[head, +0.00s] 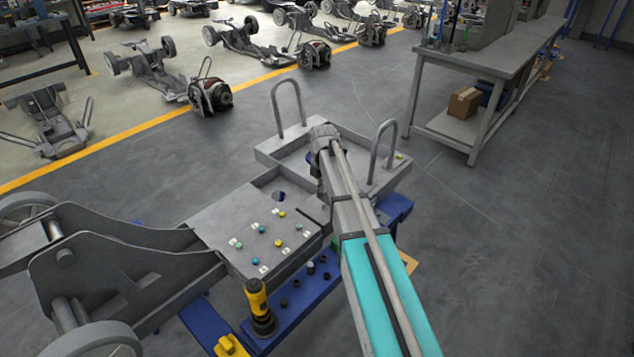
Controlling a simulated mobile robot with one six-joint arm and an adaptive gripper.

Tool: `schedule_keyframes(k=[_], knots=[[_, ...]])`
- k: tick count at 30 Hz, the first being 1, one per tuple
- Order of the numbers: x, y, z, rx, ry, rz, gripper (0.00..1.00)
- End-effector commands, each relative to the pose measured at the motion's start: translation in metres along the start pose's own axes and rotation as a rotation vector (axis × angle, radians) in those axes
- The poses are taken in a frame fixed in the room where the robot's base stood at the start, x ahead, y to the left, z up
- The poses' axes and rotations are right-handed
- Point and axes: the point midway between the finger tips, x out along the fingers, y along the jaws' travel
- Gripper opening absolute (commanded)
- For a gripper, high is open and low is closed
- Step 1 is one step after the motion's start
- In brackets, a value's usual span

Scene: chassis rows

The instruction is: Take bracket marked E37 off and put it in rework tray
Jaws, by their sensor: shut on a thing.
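My grey and teal arm reaches from the lower right over a grey chassis (215,215). Its grey end stands over the chassis's shallow far section with two hoop handles. My gripper's fingers do not show; the arm's end hides whatever is below it. The chassis's flat plate bears several small green, blue and yellow pieces, such as a yellow one (278,243) and a blue one (255,261), beside white labels. The labels are too small to read, so I cannot pick out the bracket marked E37. I cannot identify the rework tray.
A blue stand (205,322) carries the chassis. A yellow and black tool (259,304) stands upright on its near side. A grey workbench (480,68) with a cardboard box (464,102) on its shelf is at the right. The floor between is clear.

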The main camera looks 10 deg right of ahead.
Motion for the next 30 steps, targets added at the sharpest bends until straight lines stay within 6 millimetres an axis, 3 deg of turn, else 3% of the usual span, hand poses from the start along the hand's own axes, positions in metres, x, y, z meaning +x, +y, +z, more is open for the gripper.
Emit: schedule_keyframes(k=[1, 6, 12, 19, 30], knots=[[-0.012, -0.007, -0.003, 0.001, 0.0, 0.0, 0.0], [-0.025, -0.044, -0.018, 0.001, 0.0, 0.0, 0.0], [-0.037, -0.07, -0.027, 0.0, 0.0, 0.0, 0.0], [-0.043, -0.085, -0.032, 0.0, 0.0, 0.0, 0.0], [-0.043, -0.087, -0.032, 0.0, 0.0, 0.0, 0.0]])
